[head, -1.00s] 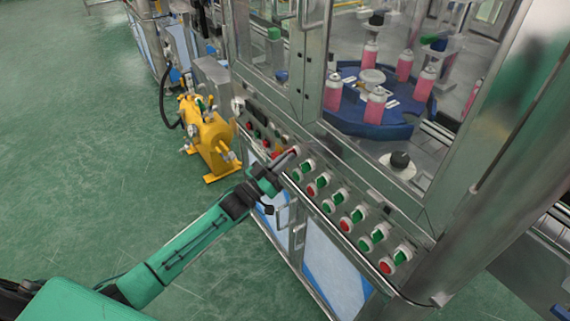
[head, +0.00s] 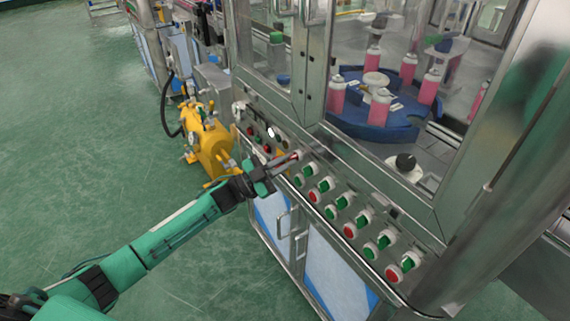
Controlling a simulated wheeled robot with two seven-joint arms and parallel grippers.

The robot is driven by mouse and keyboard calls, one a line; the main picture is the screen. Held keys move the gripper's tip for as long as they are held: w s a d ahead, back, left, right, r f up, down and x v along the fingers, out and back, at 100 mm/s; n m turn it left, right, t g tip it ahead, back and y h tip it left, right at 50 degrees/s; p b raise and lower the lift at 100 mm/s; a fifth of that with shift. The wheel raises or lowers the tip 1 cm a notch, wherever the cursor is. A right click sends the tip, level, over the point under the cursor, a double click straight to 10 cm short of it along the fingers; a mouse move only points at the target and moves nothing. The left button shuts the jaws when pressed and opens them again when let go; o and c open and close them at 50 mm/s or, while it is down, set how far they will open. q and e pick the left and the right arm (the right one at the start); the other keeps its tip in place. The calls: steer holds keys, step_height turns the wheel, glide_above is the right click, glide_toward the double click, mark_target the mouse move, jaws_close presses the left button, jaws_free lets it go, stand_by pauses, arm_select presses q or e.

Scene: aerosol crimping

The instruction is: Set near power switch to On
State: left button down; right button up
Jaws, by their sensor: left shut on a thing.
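My left gripper (head: 288,161) reaches the slanted control panel (head: 330,183) of the steel machine from the left. It is shut on a small control at the left end of the row of green and red buttons. That control, by its place the power switch, is mostly hidden by the fingers; a bit of red shows at the fingertips. I cannot read its setting. A round white lamp (head: 270,132) on the panel, left of the gripper, looks bright. My right gripper is not in view.
Several green and red buttons line the panel to the right of the gripper. Behind glass, pink cans stand on a blue turntable (head: 352,122). A yellow tank (head: 211,147) stands on the floor left of the machine. Green floor is free at left.

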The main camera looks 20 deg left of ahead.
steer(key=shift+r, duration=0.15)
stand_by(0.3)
arm_select(q)
steer(key=c, duration=1.5)
jaws_free()
steer(key=shift+c, duration=0.2)
